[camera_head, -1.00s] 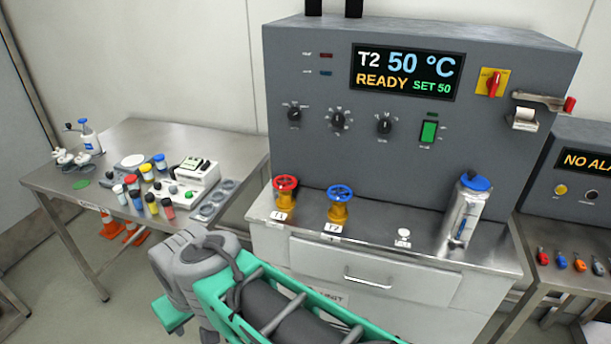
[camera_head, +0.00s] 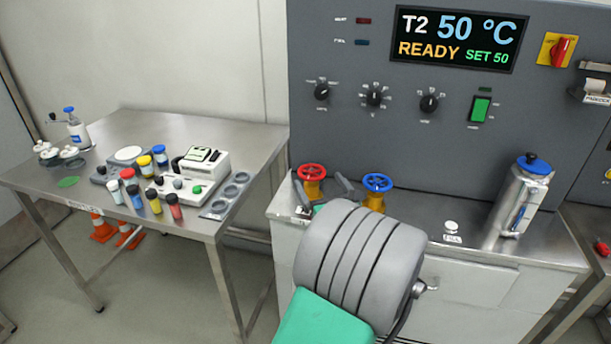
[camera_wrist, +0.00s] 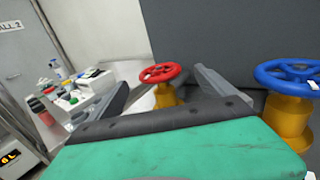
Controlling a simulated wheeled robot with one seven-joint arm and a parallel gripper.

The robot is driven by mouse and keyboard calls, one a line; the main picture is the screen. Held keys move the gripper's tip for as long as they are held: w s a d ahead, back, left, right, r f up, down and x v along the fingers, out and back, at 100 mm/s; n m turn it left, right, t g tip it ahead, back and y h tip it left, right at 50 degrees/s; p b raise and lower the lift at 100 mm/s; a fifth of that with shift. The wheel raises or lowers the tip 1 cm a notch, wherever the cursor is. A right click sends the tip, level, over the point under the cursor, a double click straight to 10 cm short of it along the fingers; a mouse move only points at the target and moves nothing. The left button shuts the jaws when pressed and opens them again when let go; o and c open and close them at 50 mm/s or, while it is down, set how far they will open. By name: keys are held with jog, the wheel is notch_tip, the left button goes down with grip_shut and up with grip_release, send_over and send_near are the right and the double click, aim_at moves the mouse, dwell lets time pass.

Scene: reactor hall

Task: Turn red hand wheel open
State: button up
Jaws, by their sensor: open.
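The red hand wheel (camera_head: 312,171) sits on a yellow valve body at the left end of the steel bench top. In the wrist view the red hand wheel (camera_wrist: 160,73) shows beyond and between my two fingers. My gripper (camera_wrist: 160,90) is open and empty, its fingers spread to either side of the wheel in that view. In the head view my gripper (camera_head: 322,190) is partly hidden behind my grey wrist, with finger tips showing near the wheel. I cannot tell whether any finger touches it. The wheel's label is mostly hidden.
A blue hand wheel (camera_head: 377,183) on a yellow body stands just right of my gripper. A steel canister (camera_head: 520,198) stands at the bench's right. The grey control panel (camera_head: 430,140) rises behind. A side table (camera_head: 120,140) with jars and instruments is at left.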

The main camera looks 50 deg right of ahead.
aim_at(311, 169)
jog(key=x, duration=0.7)
jog(key=shift+r+p, duration=0.1)
jog(key=shift+p, duration=0.25)
